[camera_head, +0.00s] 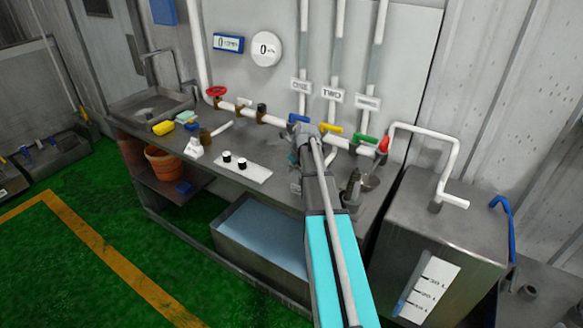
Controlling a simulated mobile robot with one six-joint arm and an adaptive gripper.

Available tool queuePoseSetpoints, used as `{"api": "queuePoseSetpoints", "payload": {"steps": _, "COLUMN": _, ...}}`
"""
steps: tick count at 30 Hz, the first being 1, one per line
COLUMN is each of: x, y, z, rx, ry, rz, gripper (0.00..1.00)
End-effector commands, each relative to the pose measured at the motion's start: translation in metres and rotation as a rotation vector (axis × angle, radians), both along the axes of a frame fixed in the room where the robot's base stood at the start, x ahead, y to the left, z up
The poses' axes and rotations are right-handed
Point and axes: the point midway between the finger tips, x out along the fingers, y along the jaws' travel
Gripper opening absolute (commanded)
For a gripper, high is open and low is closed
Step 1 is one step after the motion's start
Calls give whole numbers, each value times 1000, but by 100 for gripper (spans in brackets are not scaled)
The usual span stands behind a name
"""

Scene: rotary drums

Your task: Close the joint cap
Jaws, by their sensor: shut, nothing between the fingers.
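My arm reaches up from the bottom over the bench, and my gripper (293,158) is at its far end, partly hidden by my own wrist. It is shut and appears empty, just below the white pipe run near the blue valve handle (298,118). I cannot tell for certain which part is the joint cap. A red fitting (383,145) sits at the right end of the pipe run, where a bent white pipe (425,130) meets it. The red fitting is to the right of my gripper and apart from it. Its open or closed state is too small to tell.
The pipe run carries a red handwheel (216,91), a yellow handle (331,129) and a green handle (366,140). A white plate (258,173) with two black knobs lies on the bench. A metal tank (475,235) stands right. A sink (150,107) is left.

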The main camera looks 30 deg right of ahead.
Motion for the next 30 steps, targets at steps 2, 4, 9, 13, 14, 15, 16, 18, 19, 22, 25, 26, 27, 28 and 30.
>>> {"api": "queuePoseSetpoints", "payload": {"steps": 2, "x": -1, "y": -8, "z": 4, "rx": -14, "ry": 0, "rz": -10, "gripper": 0}}
{"api": "queuePoseSetpoints", "payload": {"steps": 4, "x": -2, "y": -6, "z": 7, "rx": -14, "ry": 0, "rz": -9, "gripper": 0}}
{"api": "queuePoseSetpoints", "payload": {"steps": 9, "x": -4, "y": -3, "z": 19, "rx": -13, "ry": 0, "rz": -8, "gripper": 0}}
{"api": "queuePoseSetpoints", "payload": {"steps": 13, "x": -6, "y": 2, "z": 30, "rx": -11, "ry": 1, "rz": -6, "gripper": 0}}
{"api": "queuePoseSetpoints", "payload": {"steps": 14, "x": -6, "y": 4, "z": 33, "rx": -10, "ry": 1, "rz": -5, "gripper": 0}}
{"api": "queuePoseSetpoints", "payload": {"steps": 15, "x": -7, "y": 6, "z": 36, "rx": -9, "ry": 1, "rz": -5, "gripper": 0}}
{"api": "queuePoseSetpoints", "payload": {"steps": 16, "x": -7, "y": 7, "z": 39, "rx": -9, "ry": 0, "rz": -3, "gripper": 0}}
{"api": "queuePoseSetpoints", "payload": {"steps": 18, "x": -8, "y": 10, "z": 45, "rx": -8, "ry": 0, "rz": -3, "gripper": 0}}
{"api": "queuePoseSetpoints", "payload": {"steps": 19, "x": -9, "y": 11, "z": 47, "rx": -8, "ry": 0, "rz": -3, "gripper": 0}}
{"api": "queuePoseSetpoints", "payload": {"steps": 22, "x": -10, "y": 14, "z": 56, "rx": -7, "ry": 1, "rz": -2, "gripper": 0}}
{"api": "queuePoseSetpoints", "payload": {"steps": 25, "x": -12, "y": 17, "z": 64, "rx": -6, "ry": 1, "rz": -1, "gripper": 0}}
{"api": "queuePoseSetpoints", "payload": {"steps": 26, "x": -12, "y": 18, "z": 67, "rx": -6, "ry": 1, "rz": -1, "gripper": 0}}
{"api": "queuePoseSetpoints", "payload": {"steps": 27, "x": -13, "y": 20, "z": 70, "rx": -5, "ry": 1, "rz": -1, "gripper": 0}}
{"api": "queuePoseSetpoints", "payload": {"steps": 28, "x": -13, "y": 21, "z": 73, "rx": -5, "ry": 1, "rz": -1, "gripper": 0}}
{"api": "queuePoseSetpoints", "payload": {"steps": 30, "x": -14, "y": 22, "z": 78, "rx": -5, "ry": 1, "rz": -1, "gripper": 0}}
